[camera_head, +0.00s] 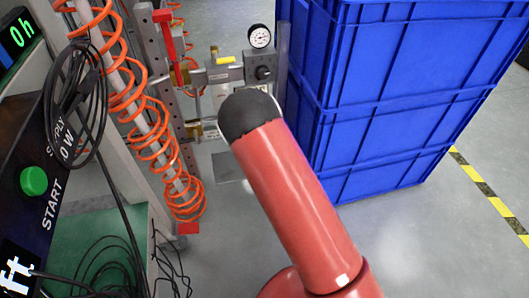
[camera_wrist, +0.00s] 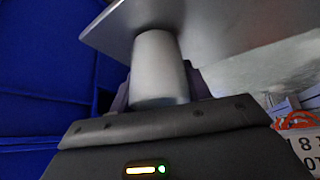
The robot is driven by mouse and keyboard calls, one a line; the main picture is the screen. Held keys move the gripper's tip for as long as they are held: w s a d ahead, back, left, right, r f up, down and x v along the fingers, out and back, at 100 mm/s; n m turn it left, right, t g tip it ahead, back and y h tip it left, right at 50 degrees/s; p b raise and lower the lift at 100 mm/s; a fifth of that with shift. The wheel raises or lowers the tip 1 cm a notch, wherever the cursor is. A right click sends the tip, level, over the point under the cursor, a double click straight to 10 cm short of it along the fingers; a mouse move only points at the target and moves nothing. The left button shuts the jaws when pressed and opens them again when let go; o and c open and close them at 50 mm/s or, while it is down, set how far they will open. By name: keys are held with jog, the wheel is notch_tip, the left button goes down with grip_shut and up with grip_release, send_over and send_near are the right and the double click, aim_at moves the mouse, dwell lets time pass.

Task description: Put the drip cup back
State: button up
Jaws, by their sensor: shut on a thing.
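The drip cup (camera_wrist: 157,58) is a plain pale grey cylinder in the middle of the wrist view. My gripper (camera_wrist: 160,88) is shut on it, with a dark finger on either side. The cup's far end meets or overlaps the edge of a flat grey plate (camera_wrist: 230,28); I cannot tell whether they touch. In the head view my red arm covers the gripper and the cup. Just beyond it is the regulator unit (camera_head: 222,72) with a round pressure gauge (camera_head: 259,36).
Stacked blue crates (camera_head: 385,90) stand close on the right. Coiled orange hose (camera_head: 150,120) hangs by a metal post on the left. A black control box with a green START button (camera_head: 34,181) and loose black cables is at the near left. Floor (camera_head: 420,240) at the lower right is clear.

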jog(key=shift+f, duration=0.25)
jog(key=o, duration=1.1)
jog(key=v, duration=0.7)
jog(key=shift+s+r, duration=0.2)
jog(key=shift+r, duration=0.15)
